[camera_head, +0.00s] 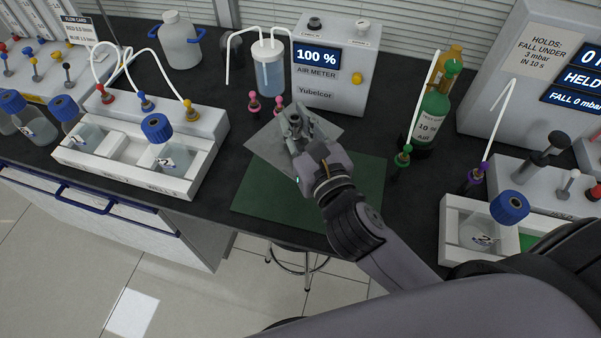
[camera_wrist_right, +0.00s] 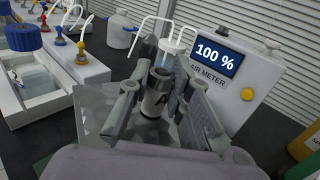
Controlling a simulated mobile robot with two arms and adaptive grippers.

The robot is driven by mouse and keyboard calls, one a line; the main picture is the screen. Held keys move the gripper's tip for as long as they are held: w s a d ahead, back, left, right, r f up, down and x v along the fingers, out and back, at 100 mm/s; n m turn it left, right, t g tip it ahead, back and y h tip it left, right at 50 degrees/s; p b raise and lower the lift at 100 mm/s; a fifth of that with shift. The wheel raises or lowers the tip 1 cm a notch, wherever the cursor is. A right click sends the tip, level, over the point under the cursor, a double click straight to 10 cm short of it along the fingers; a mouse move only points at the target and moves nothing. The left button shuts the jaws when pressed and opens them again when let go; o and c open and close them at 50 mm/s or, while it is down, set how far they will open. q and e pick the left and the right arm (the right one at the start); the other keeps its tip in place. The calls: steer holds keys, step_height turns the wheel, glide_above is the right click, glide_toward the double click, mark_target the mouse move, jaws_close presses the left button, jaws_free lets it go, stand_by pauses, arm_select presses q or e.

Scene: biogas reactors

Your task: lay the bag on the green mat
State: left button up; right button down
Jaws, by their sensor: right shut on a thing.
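The bag (camera_head: 265,146) is a flat, grey, translucent sheet over the far part of the green mat (camera_head: 255,195). It reaches past the mat's far edge towards the air meter. My right gripper (camera_head: 294,120) is over the bag's middle and hides part of it. In the right wrist view its fingers (camera_wrist_right: 158,115) are closed around a grey cylindrical piece marked "A", with the grey bag (camera_wrist_right: 93,105) spread around and below. I cannot tell whether the bag touches the mat. The mat's near part is bare. My left gripper is not in view.
The air meter (camera_head: 335,75) reading 100 % and a clear jar (camera_head: 268,75) stand just behind the bag. Two pink-topped fittings (camera_head: 254,103) are close to its far edge. A white bottle tray (camera_head: 130,178) is left; a green cylinder (camera_head: 430,115) stands right.

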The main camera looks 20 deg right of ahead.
step_height(320, 180, down, 14)
steer(key=b, duration=0.5)
steer(key=shift+f, duration=0.1)
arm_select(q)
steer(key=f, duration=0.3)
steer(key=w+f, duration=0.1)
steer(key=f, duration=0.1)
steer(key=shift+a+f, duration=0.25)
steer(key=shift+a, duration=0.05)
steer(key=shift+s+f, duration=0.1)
arm_select(e)
steer(key=c, duration=1.5)
jaws_free()
steer(key=shift+o, duration=0.2)
